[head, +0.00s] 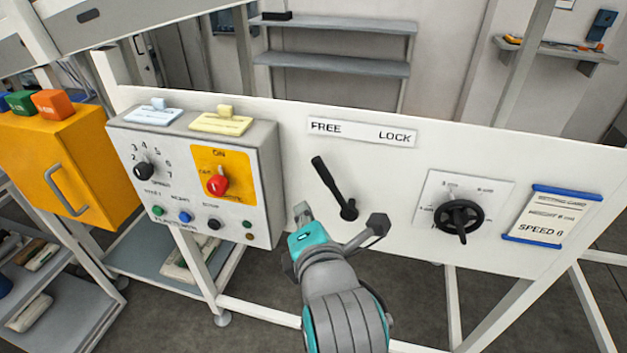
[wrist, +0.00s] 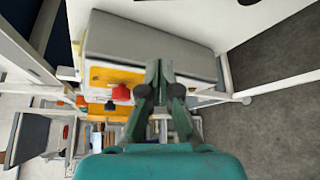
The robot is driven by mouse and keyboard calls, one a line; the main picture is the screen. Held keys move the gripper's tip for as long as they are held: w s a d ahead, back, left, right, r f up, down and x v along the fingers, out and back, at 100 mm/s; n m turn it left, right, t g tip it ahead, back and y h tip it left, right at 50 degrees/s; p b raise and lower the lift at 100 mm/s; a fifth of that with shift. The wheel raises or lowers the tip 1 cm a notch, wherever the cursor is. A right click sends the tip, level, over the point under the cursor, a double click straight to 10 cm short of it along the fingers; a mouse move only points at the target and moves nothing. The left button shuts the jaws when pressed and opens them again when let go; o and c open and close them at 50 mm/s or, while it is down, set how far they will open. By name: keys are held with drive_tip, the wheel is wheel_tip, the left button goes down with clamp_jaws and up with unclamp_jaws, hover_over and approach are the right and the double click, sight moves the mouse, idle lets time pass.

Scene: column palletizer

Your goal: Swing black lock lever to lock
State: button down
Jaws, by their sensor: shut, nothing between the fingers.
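The black lock lever (head: 332,184) is on the white panel, below a label (head: 362,132) reading FREE on the left and LOCK on the right. Its pivot is at its lower end, and its free end tilts up and left, under FREE. My gripper (head: 302,208) is left of and below the lever's pivot, in front of the panel, apart from the lever in the picture. In the wrist view my gripper (wrist: 158,66) is shut and empty. The lever does not show in the wrist view.
Left of the lever stands a grey control box (head: 195,170) with a red knob (head: 217,184), close to my gripper. To the right are a black handwheel (head: 458,218) and a SPEED 6 card (head: 552,216). The panel between lever and handwheel is mostly bare.

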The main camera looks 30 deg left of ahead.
sight(320, 175)
drive_tip(key=w+a, duration=0.3)
drive_tip(key=w, duration=0.5)
drive_tip(key=shift+w+a+f, duration=0.2)
drive_tip(key=shift+w+f, duration=0.1)
drive_tip(key=shift+w, duration=0.1)
drive_tip(key=shift+d, duration=0.1)
idle(0.5)
drive_tip(key=shift+w+d+r+m+y, duration=0.25)
drive_tip(key=shift+d+r+m+y, duration=0.2)
drive_tip(key=shift+d+m+y, duration=0.25)
drive_tip(key=w+d+m+t+y, duration=0.2)
drive_tip(key=d+m+t, duration=0.2)
drive_tip(key=d+m, duration=0.6)
drive_tip(key=shift+w+d+t+y, duration=0.2)
drive_tip(key=shift+w+t+y, duration=0.1)
drive_tip(key=shift+w+t, duration=0.1)
